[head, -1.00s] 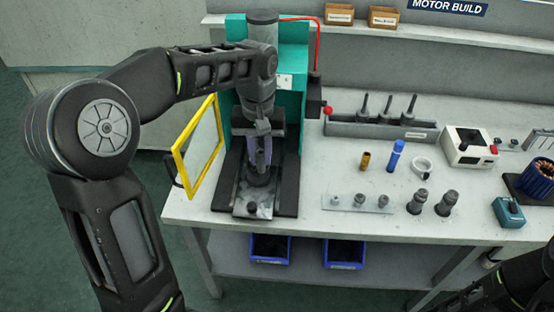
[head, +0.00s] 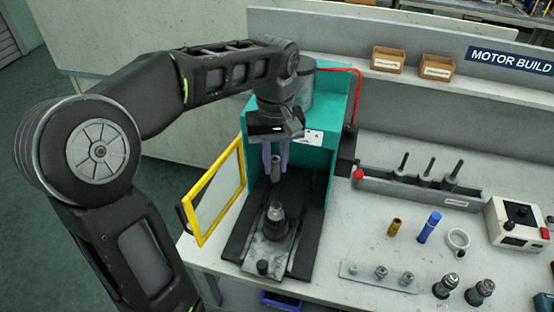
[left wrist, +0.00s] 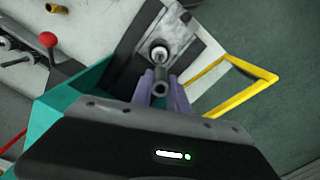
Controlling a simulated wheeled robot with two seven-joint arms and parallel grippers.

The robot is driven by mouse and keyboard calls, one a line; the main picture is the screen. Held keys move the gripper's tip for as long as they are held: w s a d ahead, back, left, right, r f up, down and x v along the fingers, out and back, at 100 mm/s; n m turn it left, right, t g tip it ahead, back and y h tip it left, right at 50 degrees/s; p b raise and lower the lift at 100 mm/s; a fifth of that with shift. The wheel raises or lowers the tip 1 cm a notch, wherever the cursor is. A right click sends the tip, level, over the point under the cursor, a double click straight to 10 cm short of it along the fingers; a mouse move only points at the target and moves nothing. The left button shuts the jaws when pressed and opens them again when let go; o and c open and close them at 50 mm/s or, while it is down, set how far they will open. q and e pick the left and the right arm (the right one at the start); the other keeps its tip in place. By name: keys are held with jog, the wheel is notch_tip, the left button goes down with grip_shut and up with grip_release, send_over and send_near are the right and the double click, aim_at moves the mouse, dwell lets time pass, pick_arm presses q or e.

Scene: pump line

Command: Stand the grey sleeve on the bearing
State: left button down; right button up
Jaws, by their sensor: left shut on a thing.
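My left gripper (head: 275,170) is shut on the grey sleeve (head: 275,174), an upright small tube between its purple fingers. The left wrist view shows the open end of the sleeve (left wrist: 161,89) between the fingertips. Below it, a dark part with a lighter shaft on top (head: 277,218) stands on the press bed. In the left wrist view a bright ring around the shaft, seemingly the bearing (left wrist: 159,52), shows just beyond the sleeve. In the head view the sleeve hangs above the shaft top, with a gap between. My right gripper is not in view.
The teal press (head: 330,105) surrounds my gripper, with its yellow-framed guard (head: 240,185) open at the left. A red-knobbed lever (head: 358,174) is at its right. A plate with small grey parts (head: 352,270) and a blue cylinder (head: 428,228) stand on the bench to the right.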

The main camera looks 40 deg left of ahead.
aim_at(276, 195)
pick_arm(q)
jog(key=shift+w+f+b, duration=0.1)
jog(key=shift+f+b, duration=1.7)
jog(key=shift+f, duration=0.5)
jog(key=shift+f+b, duration=0.5)
jog(key=shift+f, duration=0.15)
jog(key=shift+f+b, duration=1.6)
jog(key=shift+f, duration=0.6)
jog(key=c, duration=1.2)
grip_release()
jog(key=shift+o, duration=0.6)
